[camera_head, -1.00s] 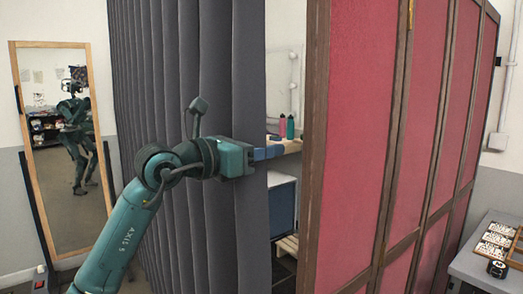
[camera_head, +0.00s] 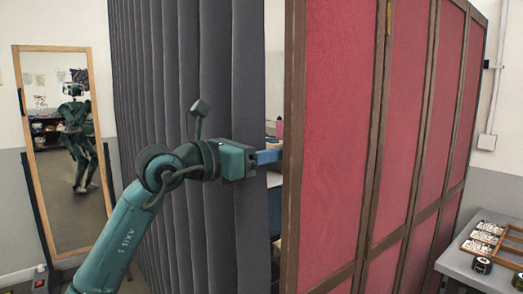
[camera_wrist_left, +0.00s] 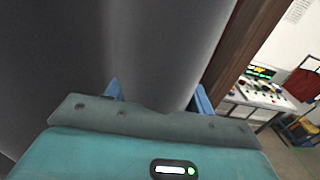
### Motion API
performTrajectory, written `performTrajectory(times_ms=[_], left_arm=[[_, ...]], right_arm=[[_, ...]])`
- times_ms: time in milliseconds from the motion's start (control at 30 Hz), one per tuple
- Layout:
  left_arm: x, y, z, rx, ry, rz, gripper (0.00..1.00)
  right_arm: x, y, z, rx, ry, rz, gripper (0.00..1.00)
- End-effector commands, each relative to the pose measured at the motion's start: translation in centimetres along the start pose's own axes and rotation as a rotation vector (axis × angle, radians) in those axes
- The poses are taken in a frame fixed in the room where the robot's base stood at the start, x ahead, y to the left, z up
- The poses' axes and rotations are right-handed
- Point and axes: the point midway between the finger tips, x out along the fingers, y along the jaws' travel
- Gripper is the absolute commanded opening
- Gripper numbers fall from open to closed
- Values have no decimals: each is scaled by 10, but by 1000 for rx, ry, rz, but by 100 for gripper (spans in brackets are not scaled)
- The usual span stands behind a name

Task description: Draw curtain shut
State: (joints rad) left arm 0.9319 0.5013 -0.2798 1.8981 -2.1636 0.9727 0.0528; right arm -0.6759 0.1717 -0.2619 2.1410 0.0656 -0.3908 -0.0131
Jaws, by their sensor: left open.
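The dark grey curtain (camera_head: 180,110) hangs in pleats from the left to the middle of the head view. A narrow gap is between its right edge and the red folding screen (camera_head: 340,130) with its brown frame. My left gripper (camera_head: 270,156) is at the curtain's right edge, with its blue fingers reaching toward the gap. In the left wrist view the two fingers (camera_wrist_left: 158,95) stand apart, with grey curtain cloth (camera_wrist_left: 150,50) filling the view ahead of and between them. I cannot tell how the cloth touches them. My right gripper is not in view.
A framed standing mirror (camera_head: 60,150) is at the left, with my reflection in it. A grey table (camera_head: 460,264) with cards and dark round items stands at the right. The left wrist view shows a control panel (camera_wrist_left: 262,92) beyond the screen's edge.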

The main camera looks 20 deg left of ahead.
Motion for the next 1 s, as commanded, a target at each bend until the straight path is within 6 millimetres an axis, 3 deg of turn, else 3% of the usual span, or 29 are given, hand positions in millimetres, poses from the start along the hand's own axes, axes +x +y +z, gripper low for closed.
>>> performTrajectory(times_ms=[333, 467, 1000], left_arm=[[-1, 2, 1, 1, -2, 5, 62], [-12, 2, 0, 2, -3, 6, 62], [-118, 2, -2, 1, -1, 6, 62]], right_arm=[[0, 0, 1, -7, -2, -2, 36], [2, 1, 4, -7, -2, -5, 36], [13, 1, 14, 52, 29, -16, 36]])
